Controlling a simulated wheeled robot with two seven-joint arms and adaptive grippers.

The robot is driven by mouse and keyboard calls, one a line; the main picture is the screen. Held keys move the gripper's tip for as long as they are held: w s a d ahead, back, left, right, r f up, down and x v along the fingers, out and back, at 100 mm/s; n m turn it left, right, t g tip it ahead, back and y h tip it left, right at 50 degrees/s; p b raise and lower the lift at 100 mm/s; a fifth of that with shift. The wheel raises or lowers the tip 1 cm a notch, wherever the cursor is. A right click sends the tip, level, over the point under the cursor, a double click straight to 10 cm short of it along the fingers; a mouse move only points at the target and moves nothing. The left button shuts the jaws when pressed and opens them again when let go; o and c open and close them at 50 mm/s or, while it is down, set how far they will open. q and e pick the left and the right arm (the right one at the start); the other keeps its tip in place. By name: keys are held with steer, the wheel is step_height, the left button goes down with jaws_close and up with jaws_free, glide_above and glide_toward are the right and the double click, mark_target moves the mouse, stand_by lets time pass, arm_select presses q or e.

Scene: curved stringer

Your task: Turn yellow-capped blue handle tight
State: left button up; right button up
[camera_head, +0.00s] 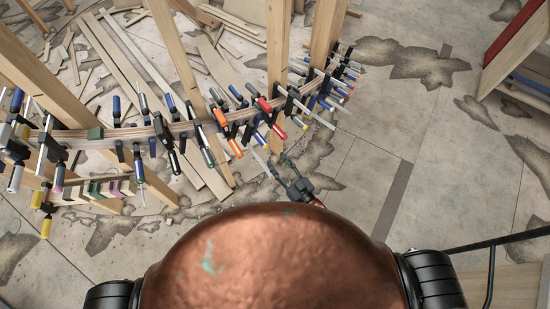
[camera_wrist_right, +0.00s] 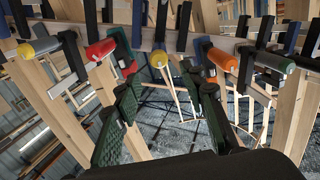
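My right gripper (camera_head: 279,166) is just in front of the curved row of clamps in the head view. Its two dark green fingers stand apart in the right wrist view (camera_wrist_right: 165,115), with nothing between the tips. A yellow-capped handle (camera_wrist_right: 158,60) faces the wrist camera nearly end-on, beyond and above the finger gap; its body colour is hard to tell there. In the head view a yellow-capped blue-grey handle (camera_head: 261,139) hangs just beyond the gripper, apparently not touched. Whether both are the same handle is unclear. My left gripper is not in view.
A red handle (camera_wrist_right: 98,50) and an orange handle (camera_wrist_right: 222,60) flank the yellow cap closely. Wooden posts (camera_head: 277,50) rise behind the curved stringer (camera_head: 130,132). Open floor (camera_head: 350,165) lies right of the gripper.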

steer(key=shift+s, duration=0.1)
steer(key=shift+p+v, duration=0.45)
steer(key=shift+v, duration=0.7)
steer(key=s+d+f+m+g+h, duration=0.15)
steer(key=s+d+f, duration=0.35)
steer(key=f, duration=0.5)
steer(key=s+d+f+g+h, duration=0.3)
steer(key=s+d+f, duration=0.15)
steer(key=f, duration=0.55)
steer(key=s+d+f+m+g+h, duration=0.15)
steer(key=s+d+f, duration=0.35)
steer(key=f, duration=0.5)
steer(key=s+d+f+g+h, duration=0.1)
steer(key=s+d+f+g, duration=0.2)
steer(key=s, duration=0.7)
steer(key=s+d+f+m+g+h, duration=0.1)
steer(key=s+d+f+g, duration=0.2)
steer(key=s, duration=0.7)
steer(key=s+d+f+g+h, duration=0.1)
steer(key=s+d+f+g, duration=0.1)
steer(key=s+d+f, duration=0.4)
steer(key=s+f, duration=0.2)
steer(key=s, duration=0.2)
steer(key=shift+s+f+g, duration=0.25)
steer(key=shift+g, duration=0.15)
steer(key=shift+d, duration=0.1)
